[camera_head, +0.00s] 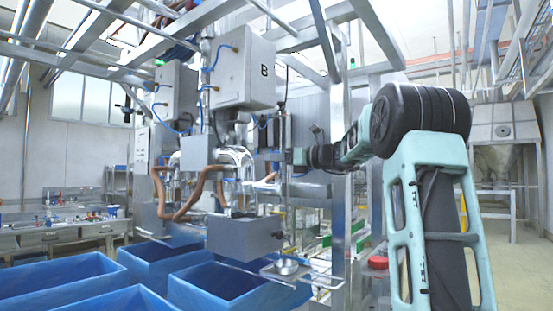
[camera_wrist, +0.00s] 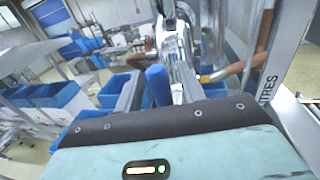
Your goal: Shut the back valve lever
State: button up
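My gripper (camera_head: 296,157) reaches in from the right toward the filling machine, level with its metal pipework. It is small and dark there, and I cannot make out its fingers. In the wrist view, a blue cylindrical grip (camera_wrist: 157,86), perhaps the valve lever's handle, stands just beyond my gripper's front edge. Shiny metal valve parts (camera_wrist: 183,70) are directly right of it. I cannot tell whether my gripper touches the blue grip or how far the lever is turned. The back valve lever is not clearly identifiable in the head view.
Grey control boxes (camera_head: 245,68) hang above the machine, with orange-brown hoses (camera_head: 163,190) below. A grey metal box (camera_head: 245,237) and blue bins (camera_head: 150,262) stand lower down. A steel upright post (camera_head: 341,215) is close to my arm. Open floor (camera_head: 525,265) lies at the right.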

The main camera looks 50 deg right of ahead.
grip_shut()
jog(key=a+f+n+g+h+b, duration=0.1)
jog(key=a+f+n+h+b, duration=0.2)
jog(key=a+f+n+b, duration=0.6)
jog(key=shift+s+f+n+g+h+b, duration=0.35)
jog(key=shift+n+b, duration=3.15)
jog(key=shift+b, duration=3.55)
